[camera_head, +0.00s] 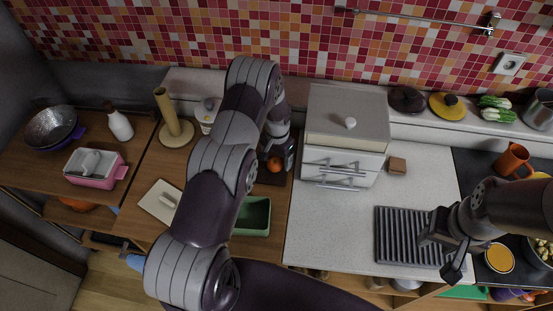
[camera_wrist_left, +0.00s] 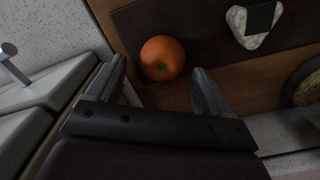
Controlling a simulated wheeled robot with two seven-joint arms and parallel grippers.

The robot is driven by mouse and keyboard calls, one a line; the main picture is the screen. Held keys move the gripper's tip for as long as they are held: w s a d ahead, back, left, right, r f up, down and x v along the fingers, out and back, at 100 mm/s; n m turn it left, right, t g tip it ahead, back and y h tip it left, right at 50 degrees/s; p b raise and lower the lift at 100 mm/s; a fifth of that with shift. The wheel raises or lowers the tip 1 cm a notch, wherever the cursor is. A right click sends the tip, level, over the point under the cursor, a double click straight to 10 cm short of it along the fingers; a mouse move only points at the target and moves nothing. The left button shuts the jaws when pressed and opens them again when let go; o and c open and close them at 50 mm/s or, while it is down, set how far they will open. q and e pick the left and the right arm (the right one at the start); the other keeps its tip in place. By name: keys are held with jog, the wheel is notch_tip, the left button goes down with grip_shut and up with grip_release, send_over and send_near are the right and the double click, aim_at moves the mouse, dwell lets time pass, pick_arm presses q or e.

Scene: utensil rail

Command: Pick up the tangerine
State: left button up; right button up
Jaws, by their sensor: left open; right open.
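The tangerine (camera_head: 274,164) is a small orange ball on the dark mat (camera_head: 272,179) on the wooden counter, left of the white drawer cabinet. In the left wrist view the tangerine (camera_wrist_left: 162,58) lies just beyond the fingertips, between their lines. My left gripper (camera_wrist_left: 160,82) is open and empty, its two fingers apart with nothing between them. In the head view my left gripper (camera_head: 277,146) is close by the tangerine and partly hides it. My right gripper (camera_head: 440,252) is over the grey ribbed rack at the right, away from the tangerine.
The white drawer cabinet (camera_head: 346,130) stands close to the right of the tangerine. A green bin (camera_head: 254,217) is in front. A white triangular object (camera_wrist_left: 250,24) lies on the mat. A paper towel holder (camera_head: 171,122) stands to the left. The pale counter (camera_head: 325,235) has clear room.

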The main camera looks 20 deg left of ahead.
pick_arm(q)
jog(key=shift+s+f, duration=0.25)
jog(key=shift+f, duration=0.15)
jog(key=shift+s+a+f, duration=0.15)
jog(key=shift+s+a, duration=0.05)
jog(key=shift+w, duration=0.1)
jog(key=shift+c, duration=0.6)
jog(key=shift+w+d+f, duration=0.1)
jog(key=shift+w, duration=0.05)
jog(key=c, duration=1)
jog(key=shift+c, duration=0.2)
pick_arm(e)
jog(key=shift+s+a+r, duration=0.1)
jog(key=shift+s+r, duration=0.2)
jog(key=shift+r, duration=0.05)
jog(key=shift+s, duration=0.1)
